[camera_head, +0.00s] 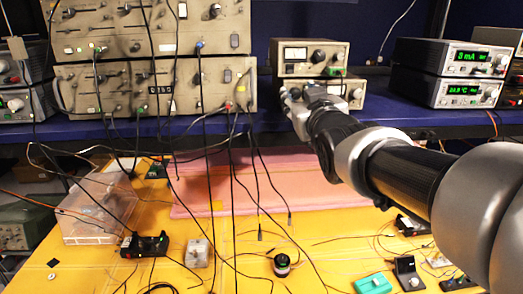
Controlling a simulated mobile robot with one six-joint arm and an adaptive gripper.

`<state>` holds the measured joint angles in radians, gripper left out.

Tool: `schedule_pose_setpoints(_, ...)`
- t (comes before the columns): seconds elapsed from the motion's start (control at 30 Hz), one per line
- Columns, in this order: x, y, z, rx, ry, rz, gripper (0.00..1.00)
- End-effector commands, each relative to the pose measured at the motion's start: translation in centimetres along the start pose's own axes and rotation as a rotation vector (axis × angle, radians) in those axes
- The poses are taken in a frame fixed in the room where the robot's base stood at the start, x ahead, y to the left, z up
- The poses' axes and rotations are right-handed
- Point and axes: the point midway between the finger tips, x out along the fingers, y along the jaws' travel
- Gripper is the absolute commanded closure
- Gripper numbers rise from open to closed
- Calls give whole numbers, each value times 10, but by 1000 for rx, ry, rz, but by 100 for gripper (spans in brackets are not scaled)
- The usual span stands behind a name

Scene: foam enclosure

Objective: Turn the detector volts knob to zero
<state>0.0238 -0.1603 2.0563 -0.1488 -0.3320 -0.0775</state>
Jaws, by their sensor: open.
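My arm reaches in from the right, and my gripper (290,97) is open at the front of the lower of two small stacked beige units (286,74) on the blue shelf. The upper unit (338,47) has a meter (295,54), a large black knob (318,57) and a smaller dark knob (337,57). The lower unit shows a knob (356,94) at its right side. My gripper and wrist cover much of the lower unit's panel. The labels are too small to read, so I cannot tell which knob is detector volts or whether my fingers touch one.
Large beige instruments (150,73) with hanging black cables stand left on the blue shelf (378,107). Two units with green displays (452,58) stand right. Below, a yellow table (225,272) holds pink foam (215,190), a clear box (100,207) and small devices.

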Motion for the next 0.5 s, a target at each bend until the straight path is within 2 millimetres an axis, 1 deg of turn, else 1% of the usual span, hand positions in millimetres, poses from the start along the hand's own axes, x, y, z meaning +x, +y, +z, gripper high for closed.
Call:
schedule_pose_setpoints(0.03,-12,-1,3,-2,1,0,59)
schedule_pose_setpoints(0.5,-106,0,1,-6,1,0,59)
